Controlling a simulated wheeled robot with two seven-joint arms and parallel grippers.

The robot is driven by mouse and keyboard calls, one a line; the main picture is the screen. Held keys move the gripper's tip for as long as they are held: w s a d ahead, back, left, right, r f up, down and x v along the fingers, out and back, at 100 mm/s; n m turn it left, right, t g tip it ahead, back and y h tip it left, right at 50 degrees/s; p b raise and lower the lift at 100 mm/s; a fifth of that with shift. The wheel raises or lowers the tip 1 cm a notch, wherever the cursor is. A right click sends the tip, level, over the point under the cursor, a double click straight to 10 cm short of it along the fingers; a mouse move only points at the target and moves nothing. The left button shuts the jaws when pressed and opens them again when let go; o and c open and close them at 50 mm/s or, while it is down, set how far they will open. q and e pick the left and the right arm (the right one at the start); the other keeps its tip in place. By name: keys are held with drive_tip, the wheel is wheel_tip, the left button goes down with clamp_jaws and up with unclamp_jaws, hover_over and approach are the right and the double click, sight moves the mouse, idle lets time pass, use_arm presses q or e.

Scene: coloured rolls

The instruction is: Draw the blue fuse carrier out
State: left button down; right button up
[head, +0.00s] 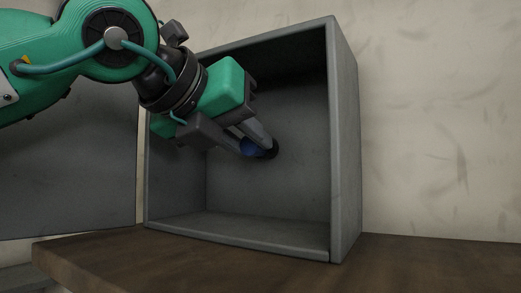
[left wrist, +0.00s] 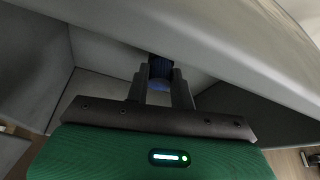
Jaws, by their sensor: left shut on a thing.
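The blue fuse carrier (head: 251,149) is a small blue cylinder with a dark round part (head: 270,149) just beyond it at the back wall, inside the grey box. My left gripper (head: 252,143) reaches into the box from the upper left. Its fingers are shut on the blue carrier and partly hide it. In the left wrist view the carrier (left wrist: 159,70) shows between the two fingers, with a dark part at its far end. I cannot tell how deep it sits in the dark part. My right gripper is not in view.
The open grey box (head: 345,140) stands on a brown wooden shelf (head: 200,262) against a pale wall. Its door (head: 70,170) hangs open at the left. The box's top and side walls surround my left gripper. The lower right of the box interior is empty.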

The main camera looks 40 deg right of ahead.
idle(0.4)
use_arm(q)
drive_tip(key=shift+s+a, duration=0.1)
drive_tip(key=shift+a, duration=0.15)
drive_tip(key=shift+d, duration=0.1)
drive_tip(key=shift+b, duration=0.35)
idle(0.3)
drive_tip(key=shift+s+a, duration=0.15)
drive_tip(key=shift+a, duration=0.25)
drive_tip(key=shift+s+a+b, duration=0.3)
drive_tip(key=shift+a+b, duration=0.2)
drive_tip(key=shift+a, duration=0.2)
drive_tip(key=shift+s+a+b, duration=0.3)
drive_tip(key=shift+a+b, duration=0.25)
drive_tip(key=shift+a, duration=0.15)
drive_tip(key=shift+s+a+b, duration=0.3)
drive_tip(key=shift+a+b, duration=0.2)
drive_tip(key=shift+a, duration=0.2)
